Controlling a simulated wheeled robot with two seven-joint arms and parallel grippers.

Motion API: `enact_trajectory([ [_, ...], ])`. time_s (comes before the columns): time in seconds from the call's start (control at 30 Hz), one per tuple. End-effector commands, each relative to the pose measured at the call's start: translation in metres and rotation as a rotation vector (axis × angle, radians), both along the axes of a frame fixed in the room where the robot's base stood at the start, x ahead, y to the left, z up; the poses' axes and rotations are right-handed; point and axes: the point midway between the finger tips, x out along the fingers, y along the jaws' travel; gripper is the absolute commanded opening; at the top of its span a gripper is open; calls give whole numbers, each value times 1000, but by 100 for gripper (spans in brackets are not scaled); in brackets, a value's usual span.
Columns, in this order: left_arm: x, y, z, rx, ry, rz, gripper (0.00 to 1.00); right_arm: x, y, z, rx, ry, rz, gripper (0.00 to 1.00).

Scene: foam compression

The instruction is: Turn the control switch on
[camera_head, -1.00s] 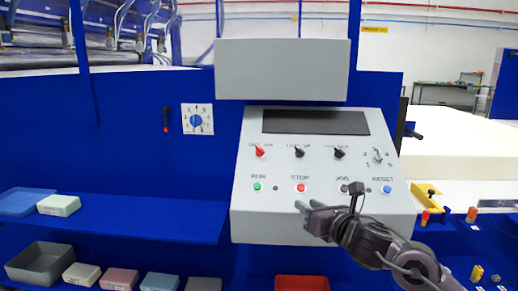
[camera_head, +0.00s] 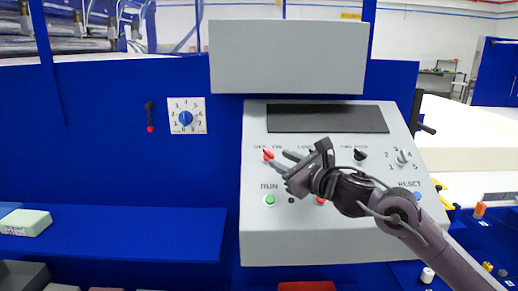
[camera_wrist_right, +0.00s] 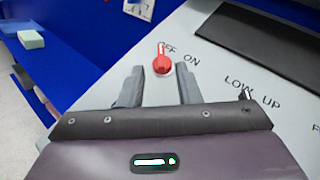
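The control switch is a red knob (camera_head: 268,155) at the upper left of the grey control panel (camera_head: 340,245), under an OFF/ON label. It also shows in the right wrist view (camera_wrist_right: 162,62), beside OFF and ON, with its pointer tilted slightly toward OFF. My right gripper (camera_head: 277,158) is just right of the red knob in the head view. In the wrist view its two fingers (camera_wrist_right: 161,80) are apart and empty, with the knob ahead between and beyond the tips. No contact shows. My left gripper is not in view.
A black knob (camera_head: 360,154), a numbered selector (camera_head: 402,157) and a green RUN button (camera_head: 269,199) are also on the panel. My right arm hides part of the panel's middle. A blue dial (camera_head: 186,118) is on the wall at left. A grey box (camera_head: 288,56) overhangs the panel.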

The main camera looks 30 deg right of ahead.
Motion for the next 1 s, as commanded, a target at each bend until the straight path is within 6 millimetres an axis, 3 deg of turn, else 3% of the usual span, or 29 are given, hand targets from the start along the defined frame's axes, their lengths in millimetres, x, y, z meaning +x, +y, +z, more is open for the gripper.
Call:
enact_trajectory([
  [0.33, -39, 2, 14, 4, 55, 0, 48, 39, 2, 5, 2, -4, -2, 31],
  [0.47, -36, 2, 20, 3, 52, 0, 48, 52, 2, 4, 4, -3, -4, 31],
  [0.73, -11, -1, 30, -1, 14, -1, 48, 70, 4, 2, 3, -2, -3, 31],
  [1.0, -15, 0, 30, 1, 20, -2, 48, 73, 5, 0, 0, -1, -2, 31],
])
